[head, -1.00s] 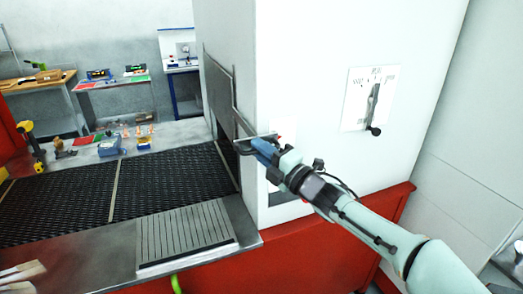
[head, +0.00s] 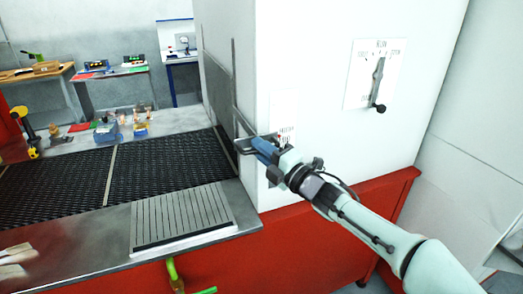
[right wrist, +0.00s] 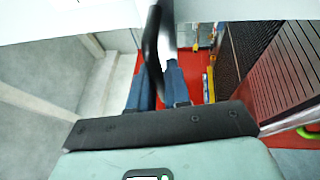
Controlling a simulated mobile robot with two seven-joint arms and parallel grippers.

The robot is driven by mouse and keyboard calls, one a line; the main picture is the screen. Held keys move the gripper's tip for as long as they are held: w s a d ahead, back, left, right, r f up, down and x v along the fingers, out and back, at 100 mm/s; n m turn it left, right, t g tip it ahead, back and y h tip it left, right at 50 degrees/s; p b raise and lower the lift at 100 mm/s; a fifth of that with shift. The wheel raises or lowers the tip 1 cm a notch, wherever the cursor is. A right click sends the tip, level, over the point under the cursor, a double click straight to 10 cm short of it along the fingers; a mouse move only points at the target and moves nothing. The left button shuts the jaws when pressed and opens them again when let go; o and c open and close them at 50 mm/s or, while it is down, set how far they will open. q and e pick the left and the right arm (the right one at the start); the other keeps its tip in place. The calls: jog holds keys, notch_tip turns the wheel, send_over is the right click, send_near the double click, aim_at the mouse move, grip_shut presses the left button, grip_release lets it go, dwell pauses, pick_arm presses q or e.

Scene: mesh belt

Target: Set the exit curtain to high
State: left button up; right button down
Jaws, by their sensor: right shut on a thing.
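The exit curtain (head: 216,88) appears as a grey panel at the left side of the white cabinet, where the mesh belt meets it. A thin grey bar runs down beside it to my right gripper (head: 256,146). In the right wrist view, the blue fingers of this gripper (right wrist: 158,86) are shut on a dark curved handle (right wrist: 152,45). A small white label (head: 284,112) is on the cabinet beside the gripper; its text is too small to read. The curtain's lower edge is partly hidden. My left gripper is not in view.
The dark mesh belt (head: 165,165) lies left of the cabinet, with a slatted plate (head: 180,218) in front. A labelled plate with a black-knobbed lever (head: 378,85) is on the cabinet's right face. Small items and tables stand behind the belt. The cabinet has a red base (head: 330,240).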

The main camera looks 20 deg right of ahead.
jog(key=c, duration=1.2)
grip_release()
jog(key=shift+r, duration=0.3)
jog(key=shift+o, duration=0.2)
jog(key=shift+f, duration=0.1)
jog(key=shift+d, duration=0.1)
jog(key=b+v, duration=0.3)
jog(key=v, duration=1)
jog(key=shift+s+f, duration=0.1)
jog(key=shift+f, duration=0.05)
